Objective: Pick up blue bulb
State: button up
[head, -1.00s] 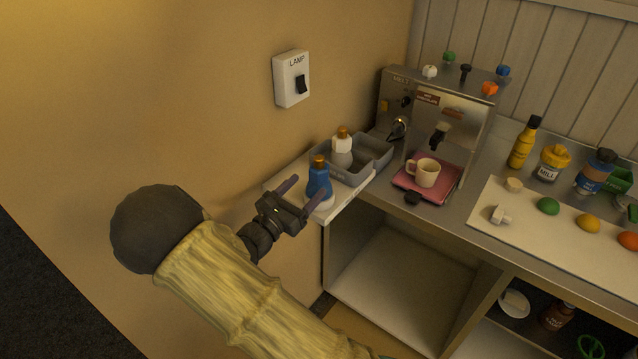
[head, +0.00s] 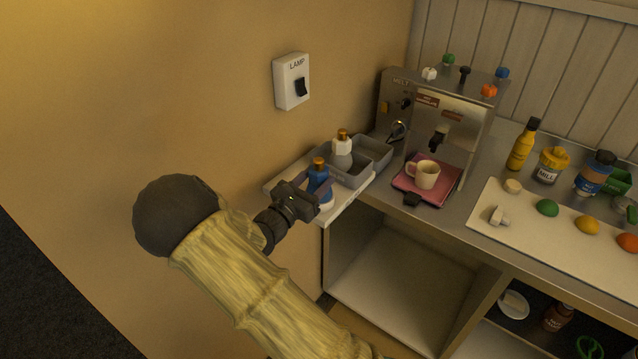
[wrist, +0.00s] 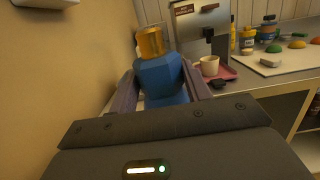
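The blue bulb (head: 318,175) has a faceted blue body and a copper-coloured cap. It stands upright on the white ledge (head: 350,199) by the wall. In the wrist view the bulb (wrist: 162,78) fills the space between the two purple fingers. My gripper (head: 318,184) reaches in from the front left, with one finger on each side of the bulb. The fingers look open around it, very close to its sides; the lower part of the bulb is hidden by my gripper.
A white bulb (head: 342,150) with a copper cap stands in a grey divided tray (head: 374,152) right behind. A lamp switch (head: 292,82) is on the wall. A steel machine with a cup (head: 424,175) on a pink mat (head: 445,190) stands to the right.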

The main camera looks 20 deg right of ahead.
aim_at(315, 164)
jog(key=shift+r+p, duration=0.7)
dwell(0.5)
jog(key=shift+r+p, duration=1.7)
jog(key=shift+r, duration=0.15)
jog(key=shift+w+f, duration=0.1)
